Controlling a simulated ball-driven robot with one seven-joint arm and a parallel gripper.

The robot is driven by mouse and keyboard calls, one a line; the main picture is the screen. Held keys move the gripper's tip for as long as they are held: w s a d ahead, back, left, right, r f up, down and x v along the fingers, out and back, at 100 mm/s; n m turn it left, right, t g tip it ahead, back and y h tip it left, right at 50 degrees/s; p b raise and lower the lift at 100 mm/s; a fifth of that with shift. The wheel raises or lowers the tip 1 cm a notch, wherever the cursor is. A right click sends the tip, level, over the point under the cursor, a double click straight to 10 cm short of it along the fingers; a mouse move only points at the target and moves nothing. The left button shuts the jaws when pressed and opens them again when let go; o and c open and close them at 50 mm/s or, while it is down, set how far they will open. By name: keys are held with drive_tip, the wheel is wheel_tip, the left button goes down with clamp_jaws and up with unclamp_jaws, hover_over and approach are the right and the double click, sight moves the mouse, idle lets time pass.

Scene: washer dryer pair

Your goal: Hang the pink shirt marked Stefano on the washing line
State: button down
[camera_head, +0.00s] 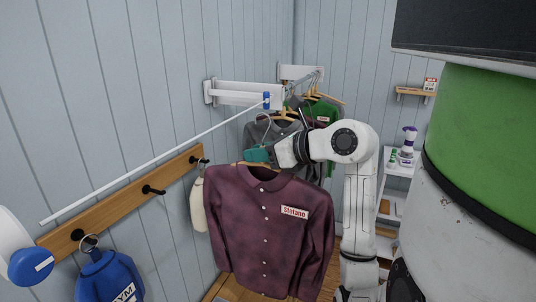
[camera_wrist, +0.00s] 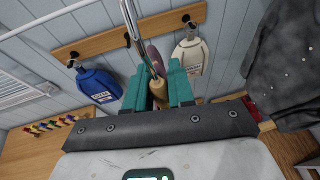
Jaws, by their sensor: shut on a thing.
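The shirt marked Stefano (camera_head: 250,225) is a dark plum-pink, buttoned shirt with a name label on its chest. It hangs upright from a wooden hanger in the head view. My gripper (camera_head: 258,154), with teal fingers, is shut on the hanger just above the collar. The wrist view shows the hanger's wooden neck (camera_wrist: 158,92) between the fingers (camera_wrist: 160,84), with its metal hook rising above. The white washing line (camera_head: 150,160) slopes across the head view to a blue end piece at the wall bracket. The hook is close below that end; I cannot tell whether they touch.
A wooden peg rail (camera_head: 130,205) runs below the line, with a blue bag (camera_head: 108,277) and a cream bag (camera_head: 198,205) on it. Grey and green shirts (camera_head: 325,110) hang behind my gripper. White shelves (camera_head: 393,190) stand at the right.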

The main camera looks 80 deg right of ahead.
drive_tip(key=shift+w+d+p, duration=0.1)
drive_tip(key=shift+w+d, duration=0.25)
drive_tip(key=shift+w, duration=1.1)
drive_tip(key=shift+w+d+p, duration=0.15)
drive_tip(key=shift+w+d, duration=0.2)
drive_tip(key=shift+w, duration=1.15)
drive_tip(key=shift+w+d+p, duration=0.1)
drive_tip(key=shift+w+d, duration=0.25)
drive_tip(key=shift+w, duration=1.1)
drive_tip(key=shift+f, duration=0.1)
drive_tip(key=shift+w+f+b, duration=0.2)
drive_tip(key=shift+f+b, duration=0.3)
drive_tip(key=shift+f, duration=0.1)
drive_tip(key=shift+w+f+b, duration=0.2)
drive_tip(key=shift+f+b, duration=0.25)
drive_tip(key=shift+f, duration=0.15)
drive_tip(key=shift+d, duration=0.1)
drive_tip(key=c, duration=0.9)
unclamp_jaws()
drive_tip(key=shift+s, duration=0.1)
drive_tip(key=b+v, duration=0.1)
drive_tip(key=v, duration=0.9)
drive_tip(key=shift+s+a+r+b, duration=0.1)
drive_tip(key=shift+s+a+b, duration=0.1)
drive_tip(key=shift+s+b, duration=0.15)
